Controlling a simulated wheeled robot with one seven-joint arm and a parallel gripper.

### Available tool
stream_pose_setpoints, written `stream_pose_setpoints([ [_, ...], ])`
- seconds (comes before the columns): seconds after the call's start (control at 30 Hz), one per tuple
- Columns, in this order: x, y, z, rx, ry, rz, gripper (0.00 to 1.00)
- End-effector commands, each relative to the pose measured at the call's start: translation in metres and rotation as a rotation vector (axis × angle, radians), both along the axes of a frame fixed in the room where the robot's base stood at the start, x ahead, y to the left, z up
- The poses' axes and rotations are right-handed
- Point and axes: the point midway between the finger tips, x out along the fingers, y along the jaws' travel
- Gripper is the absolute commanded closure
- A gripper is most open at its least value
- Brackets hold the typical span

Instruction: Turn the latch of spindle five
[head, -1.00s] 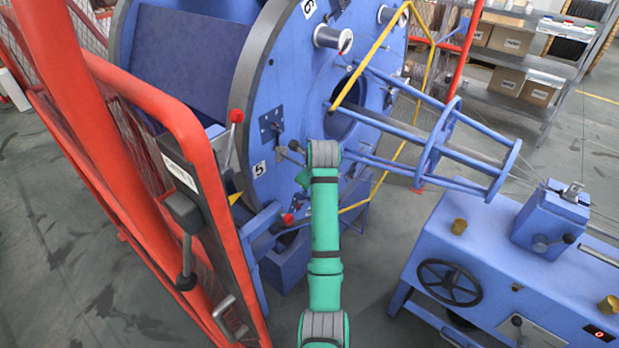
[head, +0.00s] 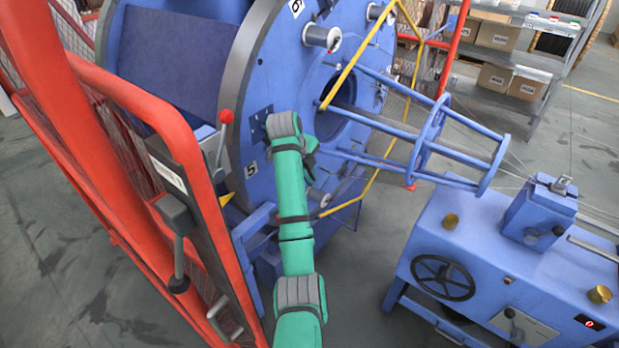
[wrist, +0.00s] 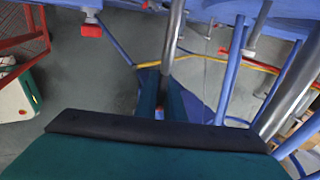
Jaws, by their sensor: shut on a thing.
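The blue strander drum (head: 290,60) carries a white "5" label (head: 251,167) by its rim, marking spindle five. A small dark blue mounting plate (head: 258,124) shows just above the label, partly covered by my arm. In the wrist view, my gripper (wrist: 165,88) is shut around the lower end of a grey rod (wrist: 175,38), which looks like the latch lever of spindle five. The rod runs up from between the fingers. In the head view my arm hides the fingertips and most of the latch, so its turn angle cannot be read there.
A red fence frame (head: 130,90) stands close on the left, with a red-knobbed lever (head: 226,117) behind it. A yellow bar (head: 365,55) and blue guide cage (head: 430,140) lie right of my arm. A blue machine bench (head: 480,260) stands at lower right.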

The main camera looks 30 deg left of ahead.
Motion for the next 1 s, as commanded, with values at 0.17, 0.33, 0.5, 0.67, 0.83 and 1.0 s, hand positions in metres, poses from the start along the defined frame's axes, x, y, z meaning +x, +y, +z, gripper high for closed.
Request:
stream_pose_setpoints([
  [0.17,-0.0006,0.0005,-0.0011,-0.002,0.001,0.002,1.00],
  [0.33,-0.0007,0.0006,-0.0012,-0.002,0.001,0.001,0.84],
  [0.5,-0.0004,0.0004,-0.0007,0.000,0.001,0.001,0.73],
  [0.67,-0.0002,0.0003,-0.0004,0.000,0.000,0.001,0.73],
  [0.83,0.0000,0.0001,-0.0007,0.006,0.000,0.000,0.73],
  [1.0,0.0000,0.0018,-0.0043,0.083,-0.005,0.000,0.73],
])
